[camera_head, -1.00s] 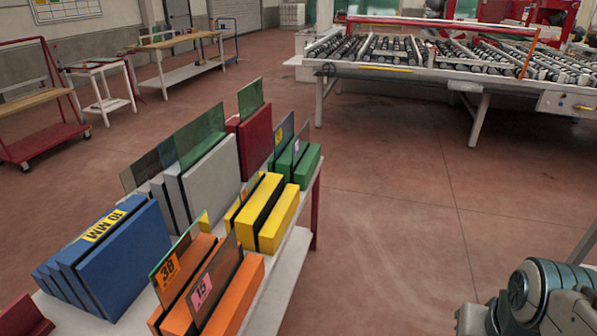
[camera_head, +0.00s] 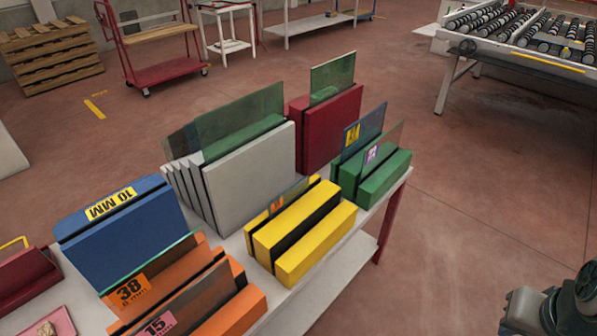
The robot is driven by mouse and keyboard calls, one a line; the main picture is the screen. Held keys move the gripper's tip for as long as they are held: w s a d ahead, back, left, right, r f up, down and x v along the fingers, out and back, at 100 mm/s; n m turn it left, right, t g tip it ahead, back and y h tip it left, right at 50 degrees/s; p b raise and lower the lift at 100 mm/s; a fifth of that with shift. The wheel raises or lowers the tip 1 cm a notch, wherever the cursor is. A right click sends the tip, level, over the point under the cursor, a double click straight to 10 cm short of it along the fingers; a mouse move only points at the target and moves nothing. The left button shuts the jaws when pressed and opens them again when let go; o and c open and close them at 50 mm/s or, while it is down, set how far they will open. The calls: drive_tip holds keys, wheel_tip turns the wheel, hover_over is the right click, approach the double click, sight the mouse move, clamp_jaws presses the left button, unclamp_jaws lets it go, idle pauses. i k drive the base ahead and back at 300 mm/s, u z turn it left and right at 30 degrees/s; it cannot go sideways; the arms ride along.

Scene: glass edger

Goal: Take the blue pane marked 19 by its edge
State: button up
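A blue-tinted pane (camera_head: 374,126) with a yellow label (camera_head: 352,135) stands upright in a slot of the green rack (camera_head: 384,177), at the table's right side. The label is too small for me to read its number. A clearer brownish pane (camera_head: 388,142) with a pale pink label stands just in front of it and covers part of its lower area. The blue pane's top edge is free. Part of my arm shows at the bottom right corner, well apart from the rack. My gripper is not in view.
Other racks share the table (camera_head: 338,262): blue marked 10 MM (camera_head: 125,235), grey (camera_head: 250,175), red (camera_head: 330,128), yellow (camera_head: 305,238) and orange (camera_head: 235,312) with panes 38 and 15. Open floor (camera_head: 470,215) lies to the right. A roller conveyor (camera_head: 520,45) stands behind.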

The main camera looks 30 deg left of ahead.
sight(276, 206)
drive_tip(key=u, duration=1)
drive_tip(key=i, duration=0.9)
drive_tip(key=u, duration=0.95)
